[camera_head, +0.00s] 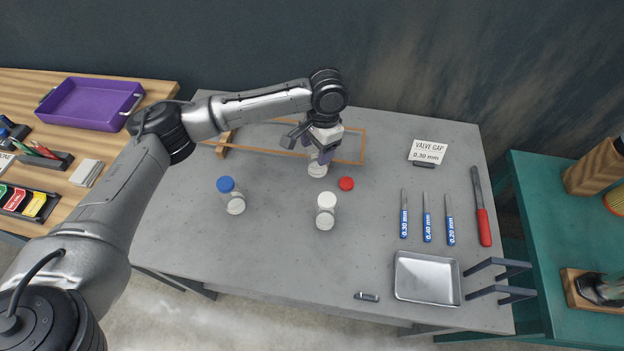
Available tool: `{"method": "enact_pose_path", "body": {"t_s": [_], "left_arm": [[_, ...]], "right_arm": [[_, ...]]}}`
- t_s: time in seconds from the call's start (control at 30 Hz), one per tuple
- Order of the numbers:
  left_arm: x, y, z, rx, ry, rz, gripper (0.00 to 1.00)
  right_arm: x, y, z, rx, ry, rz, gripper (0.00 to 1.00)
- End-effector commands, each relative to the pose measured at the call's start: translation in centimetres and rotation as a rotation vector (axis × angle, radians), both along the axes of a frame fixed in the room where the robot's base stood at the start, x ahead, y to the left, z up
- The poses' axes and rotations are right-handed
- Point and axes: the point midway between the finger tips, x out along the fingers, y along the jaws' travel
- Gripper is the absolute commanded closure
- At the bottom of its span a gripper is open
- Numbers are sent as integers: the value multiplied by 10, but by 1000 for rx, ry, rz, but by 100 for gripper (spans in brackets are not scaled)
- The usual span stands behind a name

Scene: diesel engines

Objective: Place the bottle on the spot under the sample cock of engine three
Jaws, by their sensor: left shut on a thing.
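My left gripper (318,151) reaches in from the left over the back middle of the grey table and is shut on a bottle (317,169). The bottle stands upright or nearly so; its top is hidden by the gripper, and I cannot tell whether it touches the table. A bottle with a blue cap (231,195) stands to the left and a bottle with a white cap (326,210) stands nearer the front. A red cap (346,184) lies just right of the held bottle. No engine or sample cock is in view. My right gripper is not in view.
A wooden frame (363,148) stands behind the held bottle. Several blue-handled gauges (427,230), a red-handled tool (484,228), a valve gap card (428,152) and a metal tray (427,278) are on the right. Dark brackets (500,267) stick out beside the tray. A purple tray (92,103) is at far left.

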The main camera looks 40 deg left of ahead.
Motion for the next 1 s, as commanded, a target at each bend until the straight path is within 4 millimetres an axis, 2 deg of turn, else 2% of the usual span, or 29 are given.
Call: {"method": "enact_pose_path", "body": {"t_s": [0.17, 0.4, 0.67, 0.9, 1.0], "left_arm": [[2, 3, -16, 0, 3, -6, 63], [1, 3, -49, 2, 5, -6, 63], [2, 3, -69, 1, 4, -6, 63], [2, 3, -103, 1, 4, -7, 63], [2, 3, -109, 2, 3, -7, 63]], "right_arm": [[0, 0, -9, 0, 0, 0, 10], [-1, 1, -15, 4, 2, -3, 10], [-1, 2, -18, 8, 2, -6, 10], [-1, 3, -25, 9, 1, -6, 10], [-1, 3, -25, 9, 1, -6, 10]]}}
